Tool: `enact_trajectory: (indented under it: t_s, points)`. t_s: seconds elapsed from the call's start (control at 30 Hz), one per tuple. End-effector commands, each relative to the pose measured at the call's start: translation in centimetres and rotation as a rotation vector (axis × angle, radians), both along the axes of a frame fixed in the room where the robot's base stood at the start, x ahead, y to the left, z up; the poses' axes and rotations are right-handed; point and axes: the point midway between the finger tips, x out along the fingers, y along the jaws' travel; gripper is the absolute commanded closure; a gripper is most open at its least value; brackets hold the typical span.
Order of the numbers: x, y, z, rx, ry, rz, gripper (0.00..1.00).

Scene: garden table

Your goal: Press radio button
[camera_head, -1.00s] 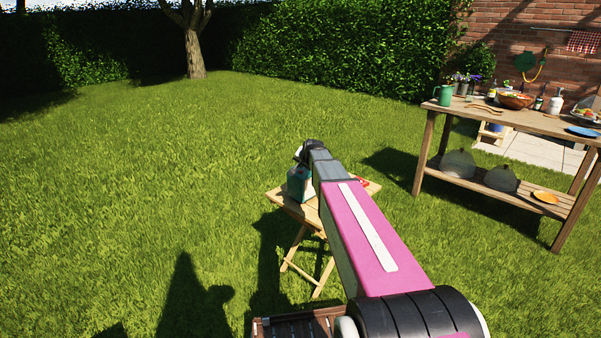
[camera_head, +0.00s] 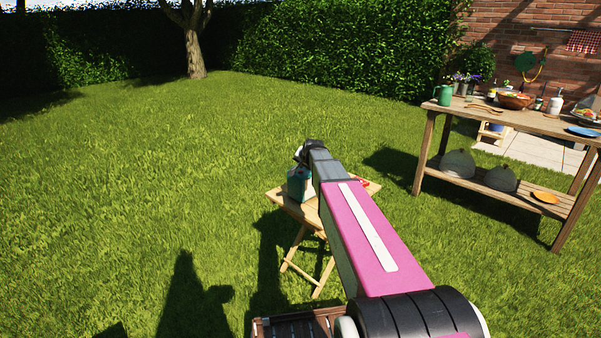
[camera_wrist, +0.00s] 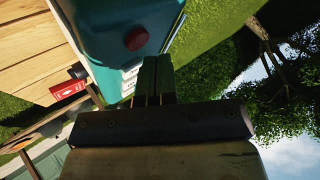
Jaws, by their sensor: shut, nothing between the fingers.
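The radio (camera_head: 299,185) is a teal and grey box on a small wooden folding table (camera_head: 293,208), partly hidden by my arm in the head view. In the wrist view the radio (camera_wrist: 105,25) fills the upper middle, with a dark red round button (camera_wrist: 137,39) on its teal face. My gripper (camera_wrist: 154,65) is shut and empty. Its fingertips appear just below the button in the wrist picture, close to the radio's edge. I cannot tell whether they touch it.
A small red item (camera_wrist: 68,90) with a dark end lies on the small table beside the radio. A long wooden bench (camera_head: 470,112) with a bowl (camera_head: 515,101), a green mug (camera_head: 444,95) and plates stands at the right. Open lawn surrounds the small table.

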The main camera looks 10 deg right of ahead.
Motion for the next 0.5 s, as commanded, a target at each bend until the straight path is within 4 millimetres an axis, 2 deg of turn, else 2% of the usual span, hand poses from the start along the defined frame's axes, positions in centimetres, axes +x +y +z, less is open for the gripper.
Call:
enact_trajectory:
  t_s: [0.5]
  points:
    - [0.01, 0.0, -0.54, 0.0, 0.001, 0.001, 1.0]
